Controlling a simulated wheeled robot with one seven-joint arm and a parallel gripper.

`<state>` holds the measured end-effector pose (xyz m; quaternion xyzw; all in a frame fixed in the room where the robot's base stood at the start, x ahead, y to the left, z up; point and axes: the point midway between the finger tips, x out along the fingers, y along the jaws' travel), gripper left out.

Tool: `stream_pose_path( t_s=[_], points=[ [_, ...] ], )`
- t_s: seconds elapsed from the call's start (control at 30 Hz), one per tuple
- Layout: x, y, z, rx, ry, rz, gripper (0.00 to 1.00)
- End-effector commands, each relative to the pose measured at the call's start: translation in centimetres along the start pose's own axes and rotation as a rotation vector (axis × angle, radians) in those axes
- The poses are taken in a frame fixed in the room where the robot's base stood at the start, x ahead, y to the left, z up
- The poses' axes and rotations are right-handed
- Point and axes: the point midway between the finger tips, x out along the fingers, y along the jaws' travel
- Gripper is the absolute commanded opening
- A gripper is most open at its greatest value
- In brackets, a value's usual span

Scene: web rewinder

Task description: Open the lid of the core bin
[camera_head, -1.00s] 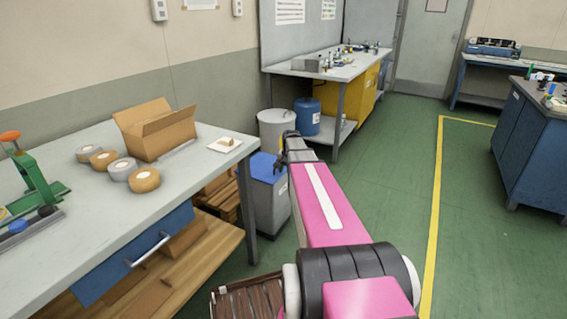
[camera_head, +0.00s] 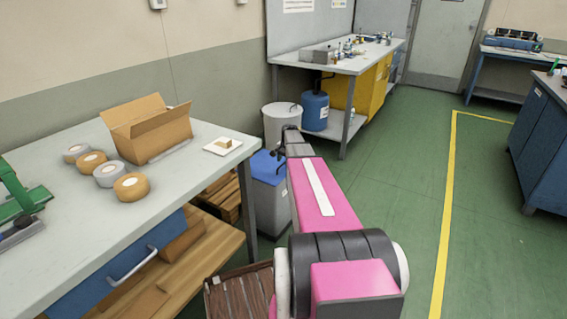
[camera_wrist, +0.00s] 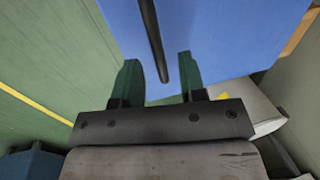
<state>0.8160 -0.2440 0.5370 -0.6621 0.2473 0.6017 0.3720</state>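The grey bin (camera_head: 270,205) with a blue lid (camera_head: 268,166) stands on the floor past the end of the workbench, partly hidden behind my arm. In the wrist view the blue lid (camera_wrist: 215,35) fills the upper middle. A dark bar-like handle (camera_wrist: 152,38) runs over it and ends between my fingers. My gripper (camera_wrist: 157,62) is open, its two dark green fingers on either side of the bar with gaps between. In the head view my gripper (camera_head: 283,145) is over the lid's right side, its fingers hard to make out. The lid looks shut.
The workbench (camera_head: 75,225) at left holds tape rolls (camera_head: 130,186) and an open cardboard box (camera_head: 148,128). A light round bin (camera_head: 281,125) and a blue drum (camera_head: 314,110) stand behind the blue-lidded bin. Green floor (camera_head: 400,180) to the right is clear.

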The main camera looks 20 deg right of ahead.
Motion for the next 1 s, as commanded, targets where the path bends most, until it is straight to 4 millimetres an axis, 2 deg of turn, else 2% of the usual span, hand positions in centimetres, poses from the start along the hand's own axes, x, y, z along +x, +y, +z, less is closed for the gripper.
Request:
stream_pose_path(
  t_s=[0.13, 0.43, 0.47, 0.5, 0.57, 0.83, 1.0],
  points=[
    [1.0, 0.0, 0.0, 0.000, 0.001, -0.001, 0.38],
    [1.2, 0.0, 0.0, 0.000, 0.001, -0.001, 0.38],
    [1.2, 0.0, 0.0, 0.000, 0.001, -0.001, 0.35],
    [1.2, 0.0, 0.0, 0.000, 0.001, -0.001, 0.22],
    [1.2, 0.0, 0.0, 0.000, 0.001, -0.001, 0.02],
    [1.0, -0.1, 0.0, 0.000, 0.001, 0.006, 0.00],
    [0.2, -0.6, -0.1, -0.001, 0.001, 0.046, 0.00]
  ],
)
